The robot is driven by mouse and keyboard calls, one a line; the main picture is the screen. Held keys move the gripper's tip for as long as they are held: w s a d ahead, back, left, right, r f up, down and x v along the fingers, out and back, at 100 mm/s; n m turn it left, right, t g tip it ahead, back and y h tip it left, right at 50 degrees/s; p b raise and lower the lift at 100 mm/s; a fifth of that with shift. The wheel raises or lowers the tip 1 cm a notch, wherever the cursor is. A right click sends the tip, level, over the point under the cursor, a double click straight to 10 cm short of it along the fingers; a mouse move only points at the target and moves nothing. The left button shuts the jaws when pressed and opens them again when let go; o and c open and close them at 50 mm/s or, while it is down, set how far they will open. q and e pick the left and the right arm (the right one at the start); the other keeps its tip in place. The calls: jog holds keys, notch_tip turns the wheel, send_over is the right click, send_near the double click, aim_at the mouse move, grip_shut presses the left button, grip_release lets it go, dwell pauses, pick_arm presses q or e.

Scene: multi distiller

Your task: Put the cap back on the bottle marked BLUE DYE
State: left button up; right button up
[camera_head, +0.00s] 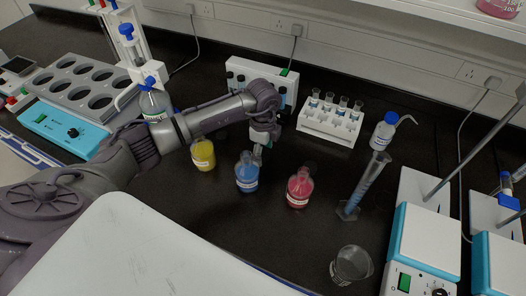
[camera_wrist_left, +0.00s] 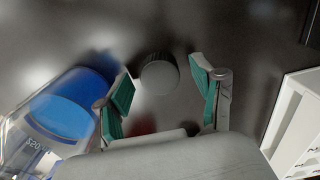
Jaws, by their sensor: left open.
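The bottle of blue liquid (camera_head: 247,178) stands upright on the black bench, with no cap on its neck. Its label is too small to read. In the left wrist view the blue bottle (camera_wrist_left: 65,110) is large at the left, just outside one finger. A dark round cap (camera_wrist_left: 160,73) shows there between and beyond the open fingers, apart from both pads. My left gripper (camera_head: 262,140) is open, pointing down just behind the blue bottle; in its wrist view the green-padded fingers (camera_wrist_left: 163,88) hold nothing. I cannot make out the cap in the head view. My right gripper is not in view.
A yellow bottle (camera_head: 203,155) stands left of the blue one and a red bottle (camera_head: 299,188) right of it. Behind are a white vial rack (camera_head: 331,128) and a wash bottle (camera_head: 383,132). A cylinder (camera_head: 362,187) and beaker (camera_head: 351,266) stand at right.

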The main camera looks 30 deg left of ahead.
aim_at(263, 153)
pick_arm(q)
jog(key=shift+f, duration=0.2)
jog(key=c, duration=0.7)
jog(key=shift+c, duration=0.2)
jog(key=shift+r, duration=0.15)
notch_tip(263, 153, up, 8)
jog(key=shift+r+b, duration=0.2)
jog(key=shift+b, duration=0.85)
jog(key=shift+r, duration=0.75)
